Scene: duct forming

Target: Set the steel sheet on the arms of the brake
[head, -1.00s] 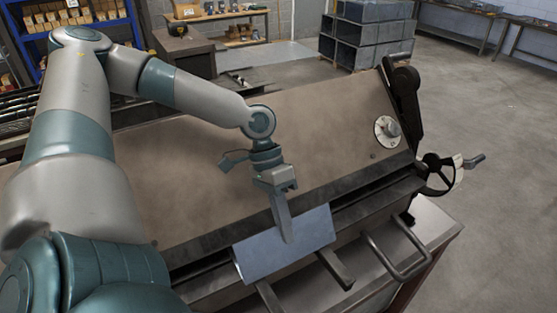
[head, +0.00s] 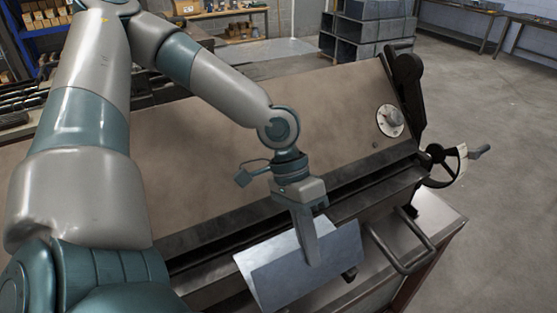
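The steel sheet (head: 285,271) is a small grey plate with a bent edge on its left side. It is in the lower middle of the head view, in front of the brake's dark jaw. My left gripper (head: 312,258) points down with a finger lying against the sheet's upper face, and it appears shut on the sheet. The brake (head: 240,145) has a broad brown sloping face. Its arms are mostly hidden behind the sheet; a dark arm end (head: 349,274) shows at the sheet's right edge. My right gripper is not in view.
A handle bar (head: 408,262) juts from the brake's front right. A dial (head: 391,120) and a handwheel (head: 440,165) are at its right end. Square ducts (head: 365,35) are stacked behind. Open floor lies to the right.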

